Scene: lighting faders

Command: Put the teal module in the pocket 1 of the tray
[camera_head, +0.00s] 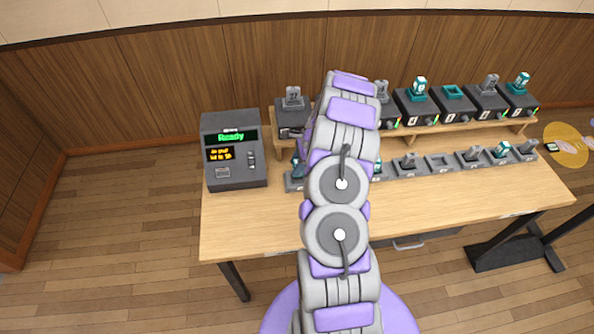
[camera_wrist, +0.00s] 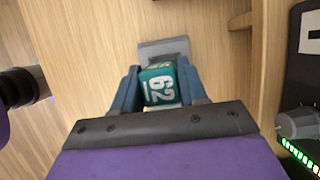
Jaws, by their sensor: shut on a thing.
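In the wrist view, my gripper (camera_wrist: 168,92) is shut on a teal module (camera_wrist: 158,85) with white digits on its near face. A grey square block (camera_wrist: 165,47), like one pocket of the tray, shows just beyond and partly under the module. I cannot tell whether the module is seated in it or held above it. In the head view my arm hides most of the gripper; a teal bit shows at the arm's left edge. The row of grey pockets, with an empty one (camera_head: 439,162) right of my arm, runs along the table; its left end (camera_head: 294,183) is partly hidden.
A dark console (camera_head: 234,152) reading "Ready" stands at the table's left end. Behind the pockets, a wooden shelf (camera_head: 470,123) bears several dark fader units with grey or teal modules. Another teal module (camera_head: 502,150) sits toward the row's right end. The table's front strip is clear.

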